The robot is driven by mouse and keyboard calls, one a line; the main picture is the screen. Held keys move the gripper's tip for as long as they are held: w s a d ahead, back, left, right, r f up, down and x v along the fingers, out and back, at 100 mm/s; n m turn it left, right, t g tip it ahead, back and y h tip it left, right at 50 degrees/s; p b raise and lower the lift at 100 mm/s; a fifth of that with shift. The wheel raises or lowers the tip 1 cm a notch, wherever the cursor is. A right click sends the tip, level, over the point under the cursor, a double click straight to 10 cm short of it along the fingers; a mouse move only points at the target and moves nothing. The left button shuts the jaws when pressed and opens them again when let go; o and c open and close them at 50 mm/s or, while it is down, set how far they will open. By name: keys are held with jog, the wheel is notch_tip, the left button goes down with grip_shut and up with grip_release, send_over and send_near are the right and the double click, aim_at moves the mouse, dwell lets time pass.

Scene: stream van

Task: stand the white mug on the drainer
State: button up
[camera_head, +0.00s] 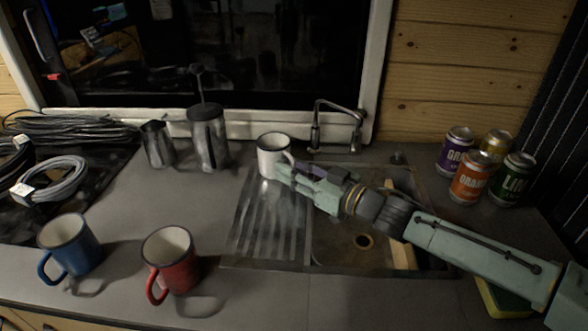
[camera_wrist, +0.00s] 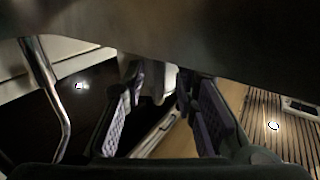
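The white mug (camera_head: 268,160) is upright over the far left corner of the ridged metal drainer (camera_head: 250,235) in the head view. I cannot tell whether its base touches the metal. My gripper (camera_head: 287,172) reaches in from the right and is at the mug's handle side. In the wrist view the fingers (camera_wrist: 160,95) are a little apart, with a pale strip, seemingly the handle (camera_wrist: 157,82), between them. A large dark shape covers the top of that view and hides much of the mug.
The tap (camera_head: 316,130) stands close behind my gripper; the sink (camera_head: 350,245) lies below my arm. A steel pitcher (camera_head: 158,145) and French press (camera_head: 208,140) stand left of the mug. Red (camera_head: 172,262) and blue (camera_head: 72,248) mugs are front left, cans (camera_head: 470,178) right.

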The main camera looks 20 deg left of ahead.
jog(key=shift+r, duration=0.25)
jog(key=shift+d+f, duration=0.15)
jog(key=shift+d, duration=0.2)
jog(key=b+v, duration=0.2)
jog(key=v, duration=0.5)
